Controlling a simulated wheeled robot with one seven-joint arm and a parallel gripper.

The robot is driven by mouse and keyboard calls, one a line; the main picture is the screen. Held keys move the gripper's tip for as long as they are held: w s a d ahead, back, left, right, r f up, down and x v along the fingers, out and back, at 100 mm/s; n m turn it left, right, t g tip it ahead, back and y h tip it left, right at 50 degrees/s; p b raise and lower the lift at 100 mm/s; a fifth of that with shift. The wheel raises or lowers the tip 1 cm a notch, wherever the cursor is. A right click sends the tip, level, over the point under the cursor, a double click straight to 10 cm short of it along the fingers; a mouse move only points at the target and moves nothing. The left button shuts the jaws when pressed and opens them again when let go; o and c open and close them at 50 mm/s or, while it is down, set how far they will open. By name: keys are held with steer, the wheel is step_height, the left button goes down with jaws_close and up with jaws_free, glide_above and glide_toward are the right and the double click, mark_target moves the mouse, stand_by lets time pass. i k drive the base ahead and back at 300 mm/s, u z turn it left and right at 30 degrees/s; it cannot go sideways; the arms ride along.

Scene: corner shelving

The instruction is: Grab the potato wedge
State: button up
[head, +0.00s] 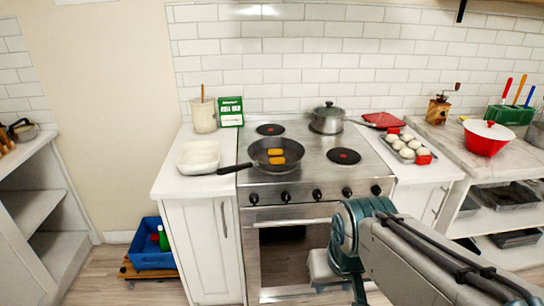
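Two elongated orange-yellow pieces, which look like potato wedges (275,152), lie side by side in a dark frying pan (290,147). The pan sits on the left part of the stove top, with its handle pointing left over the white counter. My arm reaches in from the lower right and bends down in front of the oven. The pale end of my arm, which looks like my gripper (322,266), is low before the oven door, well below and to the right of the pan. Its fingers cannot be made out.
A lidded pot (327,119) stands at the back of the stove. A white dish (198,157) is on the left counter. A tray (407,149) of round pale items and a red bowl (487,140) are on the right. The stove front right is clear.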

mark_target(280, 161)
steer(key=u, duration=0.85)
steer(key=i, duration=1.55)
steer(key=z, duration=0.9)
